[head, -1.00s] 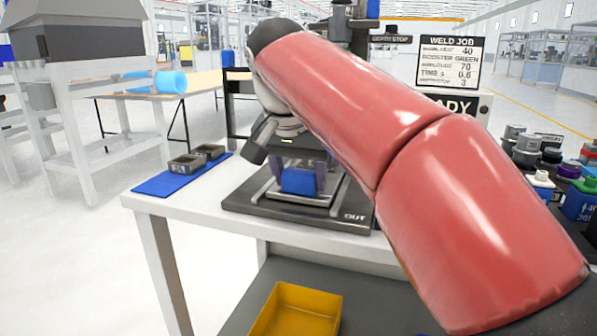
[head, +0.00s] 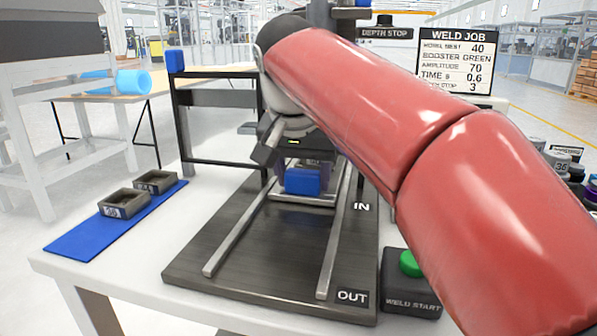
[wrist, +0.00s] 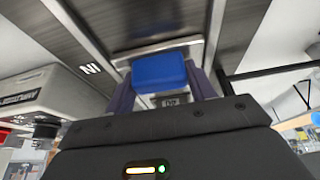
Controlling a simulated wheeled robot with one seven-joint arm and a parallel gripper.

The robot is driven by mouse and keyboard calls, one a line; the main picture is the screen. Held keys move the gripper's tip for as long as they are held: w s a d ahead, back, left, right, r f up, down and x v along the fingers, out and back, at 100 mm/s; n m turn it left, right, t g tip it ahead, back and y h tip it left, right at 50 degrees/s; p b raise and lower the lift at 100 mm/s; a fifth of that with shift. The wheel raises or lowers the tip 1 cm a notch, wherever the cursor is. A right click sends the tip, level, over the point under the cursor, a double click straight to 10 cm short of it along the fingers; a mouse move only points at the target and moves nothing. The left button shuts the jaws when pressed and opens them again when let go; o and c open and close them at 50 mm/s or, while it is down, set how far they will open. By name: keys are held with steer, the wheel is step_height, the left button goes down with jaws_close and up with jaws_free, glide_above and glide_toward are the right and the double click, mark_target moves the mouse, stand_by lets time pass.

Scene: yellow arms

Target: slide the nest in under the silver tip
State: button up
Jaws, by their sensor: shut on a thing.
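My gripper (head: 303,182) has its purple fingers shut on the blue handle (head: 301,181) of the nest. The handle also shows in the wrist view (wrist: 160,72), between the two fingers. The nest's metal front plate (head: 298,199) lies between two silver rails on the dark slide base (head: 270,245). It sits toward the far part of the rails, a little beyond the IN label (head: 361,207). The rest of the nest is hidden behind my gripper and arm. I cannot make out the silver tip in either view.
A WELD START box (head: 411,296) with a green button stands right of the base. Two dark nests (head: 122,205) sit on a blue mat (head: 85,232) at the left. The WELD JOB sign (head: 456,60) is at the back right. The rails' near ends by OUT are clear.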

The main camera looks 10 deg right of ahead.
steer(key=shift+w+r, duration=0.15)
steer(key=shift+w, duration=0.05)
steer(key=o, duration=1.4)
steer(key=shift+w+d, duration=0.1)
steer(key=shift+p+v, duration=0.85)
steer(key=shift+v, duration=3)
